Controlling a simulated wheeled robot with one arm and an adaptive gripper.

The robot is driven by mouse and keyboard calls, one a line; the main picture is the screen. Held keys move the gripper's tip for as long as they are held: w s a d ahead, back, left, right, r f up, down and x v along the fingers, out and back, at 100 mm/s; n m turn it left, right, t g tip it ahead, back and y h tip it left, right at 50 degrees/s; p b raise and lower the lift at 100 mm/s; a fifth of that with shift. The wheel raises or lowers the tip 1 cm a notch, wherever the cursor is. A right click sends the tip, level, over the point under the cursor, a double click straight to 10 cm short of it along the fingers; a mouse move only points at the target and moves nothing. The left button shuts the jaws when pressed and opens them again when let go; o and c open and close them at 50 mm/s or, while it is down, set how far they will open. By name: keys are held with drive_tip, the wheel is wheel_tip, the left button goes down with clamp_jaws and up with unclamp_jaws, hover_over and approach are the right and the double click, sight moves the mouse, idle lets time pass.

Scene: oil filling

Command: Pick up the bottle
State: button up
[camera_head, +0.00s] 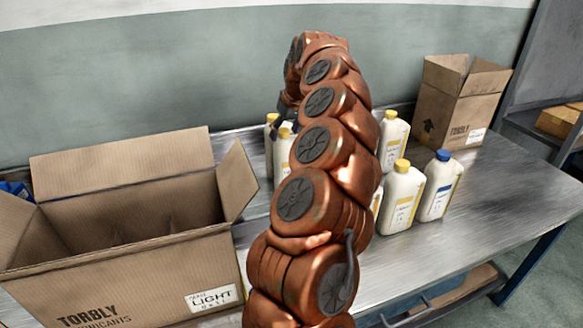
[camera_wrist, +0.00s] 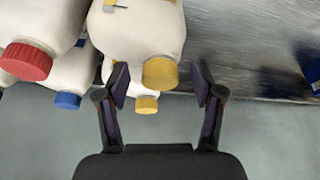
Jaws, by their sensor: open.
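Several white bottles with coloured caps stand on a metal table. In the wrist view, a yellow-capped bottle (camera_wrist: 143,35) is nearest, its cap (camera_wrist: 160,73) showing between the two fingertips of my gripper (camera_wrist: 160,84). The gripper is open, and a gap shows on each side of the cap. A red-capped bottle (camera_wrist: 32,42), a blue-capped bottle and a smaller-looking yellow cap (camera_wrist: 147,104) are close by. In the head view, my arm hides most of the gripper and some bottles; a yellow-capped bottle (camera_head: 401,200) and a blue-capped one (camera_head: 438,188) stand to its right.
A large open cardboard box (camera_head: 120,282) stands at the left on the table (camera_head: 470,222). A smaller open box (camera_head: 455,108) stands at the back right. A wall (camera_head: 180,75) runs behind. The table's front right is clear.

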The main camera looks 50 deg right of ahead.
drive_tip(key=shift+f, duration=0.2)
clamp_jaws()
idle(0.5)
